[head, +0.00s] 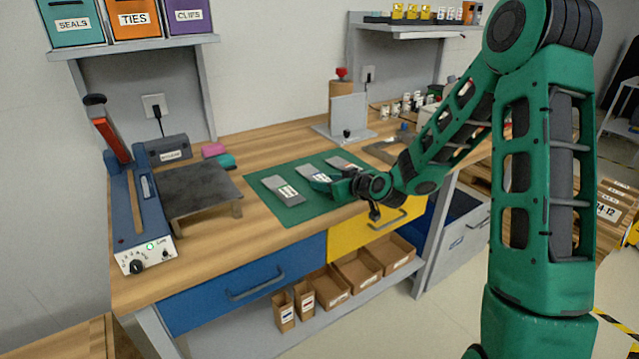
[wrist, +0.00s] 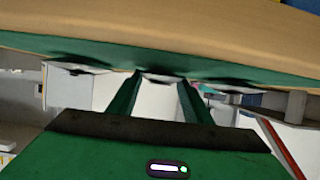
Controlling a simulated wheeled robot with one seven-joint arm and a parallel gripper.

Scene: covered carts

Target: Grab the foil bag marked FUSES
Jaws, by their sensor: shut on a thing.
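Three silver-grey foil bags with small white labels lie in a row on the green mat (head: 290,213): a left bag (head: 283,191), a middle bag (head: 308,172) and a right bag (head: 342,163). The label print is too small to read, so I cannot tell which is marked FUSES. My gripper (head: 324,184) is low over the mat, at the near end of the middle bag. In the wrist view its two fingers (wrist: 160,84) are shut on the middle bag (wrist: 160,78), with the other bags apart on either side. The bag appears still at mat level.
A blue sealer (head: 145,205) with a red lever and a dark raised plate (head: 197,188) stand at the left of the bench. A grey stand (head: 347,115) is behind the mat. Pink (head: 213,150) and teal (head: 224,161) blocks lie left of the mat. Open boxes (head: 358,270) sit below.

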